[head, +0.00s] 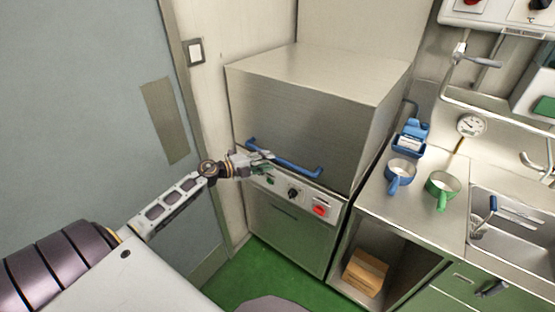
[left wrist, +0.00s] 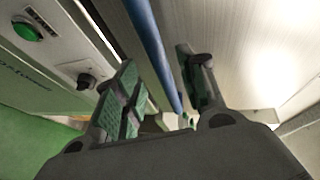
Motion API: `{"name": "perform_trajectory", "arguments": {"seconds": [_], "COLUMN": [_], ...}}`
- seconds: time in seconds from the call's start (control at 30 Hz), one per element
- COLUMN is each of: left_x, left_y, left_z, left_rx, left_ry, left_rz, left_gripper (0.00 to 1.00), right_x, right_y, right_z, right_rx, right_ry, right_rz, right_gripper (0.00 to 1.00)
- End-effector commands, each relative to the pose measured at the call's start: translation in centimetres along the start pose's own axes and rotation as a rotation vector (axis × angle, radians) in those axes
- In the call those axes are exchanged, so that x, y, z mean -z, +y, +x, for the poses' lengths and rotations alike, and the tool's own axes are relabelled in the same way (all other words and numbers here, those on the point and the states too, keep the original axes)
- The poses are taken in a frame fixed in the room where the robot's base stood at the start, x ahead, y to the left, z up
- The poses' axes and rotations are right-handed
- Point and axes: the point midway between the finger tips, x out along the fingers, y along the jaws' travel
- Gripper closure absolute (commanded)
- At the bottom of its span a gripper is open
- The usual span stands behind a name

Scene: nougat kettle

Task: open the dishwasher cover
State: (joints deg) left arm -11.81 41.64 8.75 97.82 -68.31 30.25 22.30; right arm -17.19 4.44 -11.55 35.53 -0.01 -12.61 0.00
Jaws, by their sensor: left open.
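The dishwasher cover (head: 300,120) is a metal hood, down on its base, with a blue bar handle (head: 290,164) along its lower front edge. My left gripper (head: 268,156) is at the left part of this handle. In the left wrist view the two dark green-padded fingers (left wrist: 165,95) are open, and the blue handle (left wrist: 150,45) runs lengthwise in the gap between them. I cannot tell whether either finger touches it. My right gripper is not in view.
A control panel with a black knob (head: 293,193) and a red switch (head: 320,210) lies just below the handle. To the right, a metal counter holds a blue jug (head: 401,172) and a green jug (head: 442,188). A grey door (head: 90,110) is at the left.

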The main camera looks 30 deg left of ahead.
Motion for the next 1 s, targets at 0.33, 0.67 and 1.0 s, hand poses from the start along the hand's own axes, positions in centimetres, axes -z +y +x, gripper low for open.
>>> {"name": "perform_trajectory", "arguments": {"seconds": [0.33, 0.67, 1.0], "left_x": [0.0, 0.0, 0.0], "left_y": [-0.1, 0.0, 0.0], "left_z": [2.3, 4.4, 5.4], "left_rx": [0.002, 0.002, 0.0], "left_ry": [0.0, 0.0, 0.0], "left_rz": [-0.001, -0.002, 0.0], "left_gripper": [0.59, 0.59, 0.59], "right_x": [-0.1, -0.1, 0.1], "right_y": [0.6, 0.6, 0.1], "right_z": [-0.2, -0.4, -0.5], "right_rx": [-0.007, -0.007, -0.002], "right_ry": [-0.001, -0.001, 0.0], "right_rz": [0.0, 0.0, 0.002], "right_gripper": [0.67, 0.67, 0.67]}}
